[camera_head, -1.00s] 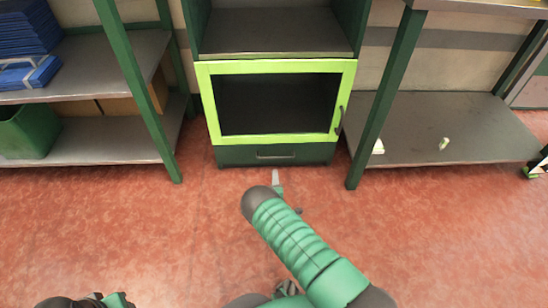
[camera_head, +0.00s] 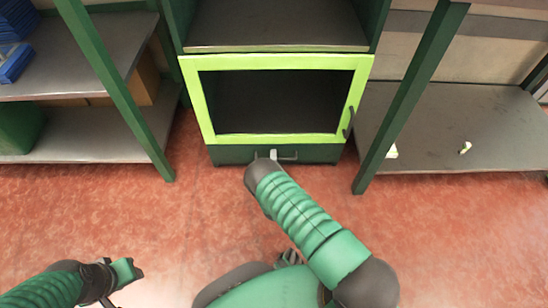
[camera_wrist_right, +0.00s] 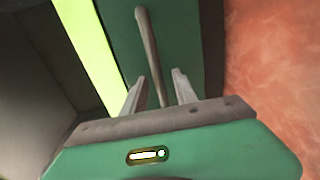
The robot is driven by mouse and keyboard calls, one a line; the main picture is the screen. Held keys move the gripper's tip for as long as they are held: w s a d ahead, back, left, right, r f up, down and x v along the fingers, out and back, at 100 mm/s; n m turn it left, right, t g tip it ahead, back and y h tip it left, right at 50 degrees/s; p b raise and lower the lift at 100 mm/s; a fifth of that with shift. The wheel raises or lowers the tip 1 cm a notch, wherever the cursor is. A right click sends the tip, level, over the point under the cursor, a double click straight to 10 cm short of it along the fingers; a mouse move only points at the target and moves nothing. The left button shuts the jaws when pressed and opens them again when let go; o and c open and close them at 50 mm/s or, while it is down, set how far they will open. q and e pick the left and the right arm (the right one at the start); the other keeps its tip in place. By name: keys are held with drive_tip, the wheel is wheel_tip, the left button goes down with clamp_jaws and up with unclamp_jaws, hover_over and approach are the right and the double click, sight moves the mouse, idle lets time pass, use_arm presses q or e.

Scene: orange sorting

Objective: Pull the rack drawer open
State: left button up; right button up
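The rack drawer (camera_head: 322,154) is the dark green panel at the bottom of the rack, below the lime-framed door. It looks closed. Its dark bar handle (camera_head: 289,158) is partly hidden by my right gripper (camera_head: 273,155). In the right wrist view the handle (camera_wrist_right: 150,50) runs between the two fingers of my right gripper (camera_wrist_right: 159,88). The fingers are apart, one on each side of the bar, with a gap visible on both sides. My left gripper (camera_head: 122,278) is low at the left over the floor, away from the rack; its finger opening is unclear.
The lime-framed door (camera_head: 195,100) above the drawer has its own handle (camera_head: 349,122) at the right. Shelving with a green bin (camera_head: 18,128) stands left. A grey low shelf (camera_head: 430,130) with small pale items stands right. Red floor before the rack is clear.

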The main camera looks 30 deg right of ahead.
drive_tip(key=shift+d+f, duration=0.1)
drive_tip(key=shift+d, duration=0.05)
clamp_jaws()
drive_tip(key=shift+s+f, duration=0.1)
drive_tip(key=shift+s, duration=0.05)
idle(1.0)
